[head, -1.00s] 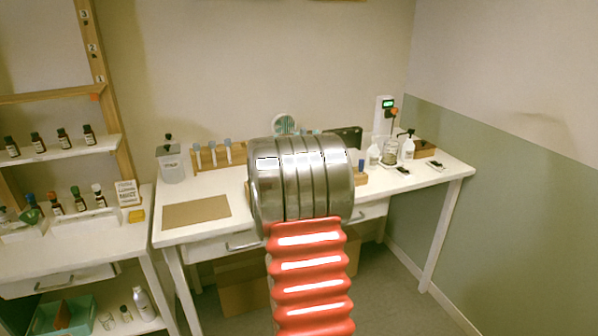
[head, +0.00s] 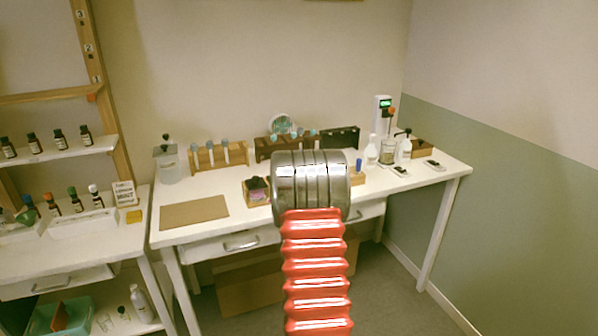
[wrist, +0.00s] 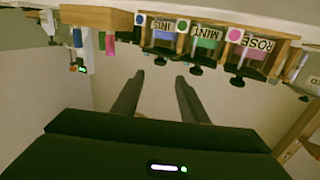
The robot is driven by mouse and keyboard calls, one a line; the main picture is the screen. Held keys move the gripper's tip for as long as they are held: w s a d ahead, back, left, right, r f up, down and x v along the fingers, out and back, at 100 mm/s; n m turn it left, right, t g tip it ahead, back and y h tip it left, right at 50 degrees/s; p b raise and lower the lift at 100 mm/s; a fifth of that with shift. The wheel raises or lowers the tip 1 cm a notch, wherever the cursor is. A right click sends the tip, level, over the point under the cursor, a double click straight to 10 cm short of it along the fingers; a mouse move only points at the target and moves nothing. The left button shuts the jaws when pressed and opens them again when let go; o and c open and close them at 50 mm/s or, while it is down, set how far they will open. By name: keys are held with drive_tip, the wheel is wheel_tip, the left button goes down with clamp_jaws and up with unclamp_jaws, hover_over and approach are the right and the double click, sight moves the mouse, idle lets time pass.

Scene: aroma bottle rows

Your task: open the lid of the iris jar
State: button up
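In the wrist view, which is upside down, a wooden rack (wrist: 221,44) holds several small jars with dark lids. The iris jar (wrist: 163,35) has a blue dot and an IRIS label, beside the mint jar (wrist: 206,40) and the rose jar (wrist: 250,52). Its dark lid looks closed. My gripper (wrist: 160,76) is open and empty, its two fingers apart and clear of the jars. In the head view only the left end of a small wooden rack (head: 256,190) shows; my arm hides the rest and my gripper.
On the white table (head: 400,185) stand a glass canister (head: 167,163), a brown mat (head: 194,212) and white bottles (head: 405,148). A tube rack (head: 218,157) stands behind. The table's front left is mostly clear apart from the mat.

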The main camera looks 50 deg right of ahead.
drive_tip(key=shift+x, duration=6.35)
clamp_jaws()
